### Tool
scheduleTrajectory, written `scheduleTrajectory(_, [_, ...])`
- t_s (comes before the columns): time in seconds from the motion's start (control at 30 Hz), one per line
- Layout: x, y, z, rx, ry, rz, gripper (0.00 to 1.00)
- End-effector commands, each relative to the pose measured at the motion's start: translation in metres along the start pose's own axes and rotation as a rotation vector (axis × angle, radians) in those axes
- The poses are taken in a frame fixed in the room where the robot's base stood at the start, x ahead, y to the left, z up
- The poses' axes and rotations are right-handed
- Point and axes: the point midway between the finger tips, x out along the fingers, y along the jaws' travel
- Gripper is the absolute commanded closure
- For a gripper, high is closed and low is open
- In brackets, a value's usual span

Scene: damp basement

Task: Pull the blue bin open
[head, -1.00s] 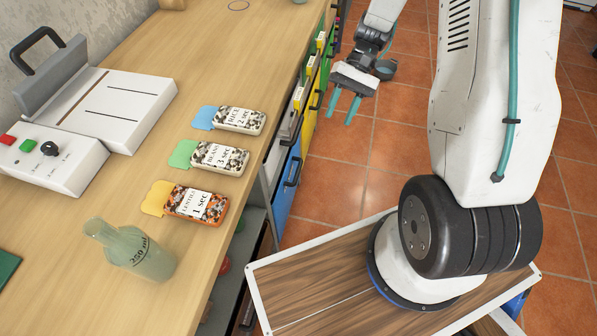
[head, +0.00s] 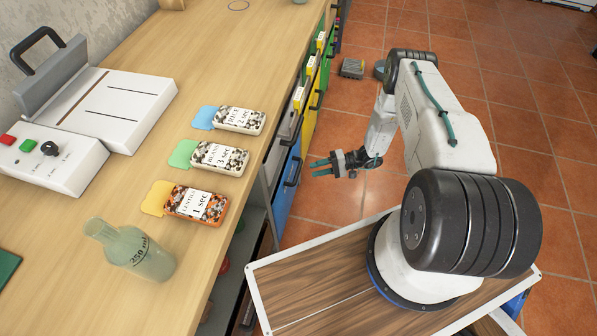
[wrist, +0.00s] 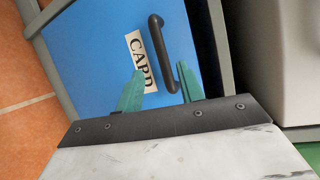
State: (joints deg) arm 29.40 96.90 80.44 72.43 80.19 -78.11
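The blue bin (head: 282,203) is in the row of bin fronts below the worktop, with a black bar handle (head: 292,171). In the wrist view the blue front (wrist: 90,60) fills much of the picture, with a "CARD" label (wrist: 138,58) beside the handle (wrist: 175,50). My gripper (head: 313,168) is to the right of the handle in the head view, with a small gap. In the wrist view my gripper (wrist: 160,84) has its teal fingers apart and empty. The handle's near end appears between them, close to the right finger. The bin looks shut.
Yellow and green bins (head: 309,110) continue along the row. The worktop (head: 120,190) holds a sealer-like machine (head: 115,100), three labelled packs (head: 220,157) and a glass bottle (head: 140,255). The tiled floor (head: 340,205) around my gripper is clear. A grey object (head: 352,68) lies farther back.

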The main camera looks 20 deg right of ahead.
Motion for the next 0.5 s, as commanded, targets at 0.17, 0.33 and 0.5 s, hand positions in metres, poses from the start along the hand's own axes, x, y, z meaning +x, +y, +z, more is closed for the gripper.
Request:
scheduleTrajectory(0.17, [0.007,-0.003,-0.005,-0.084,0.014,-0.006,0.62])
scheduleTrajectory(0.33, [0.032,-0.003,-0.004,-0.086,0.011,-0.006,0.62])
scheduleTrajectory(0.5, [0.059,-0.004,-0.005,-0.085,0.011,-0.006,0.62])
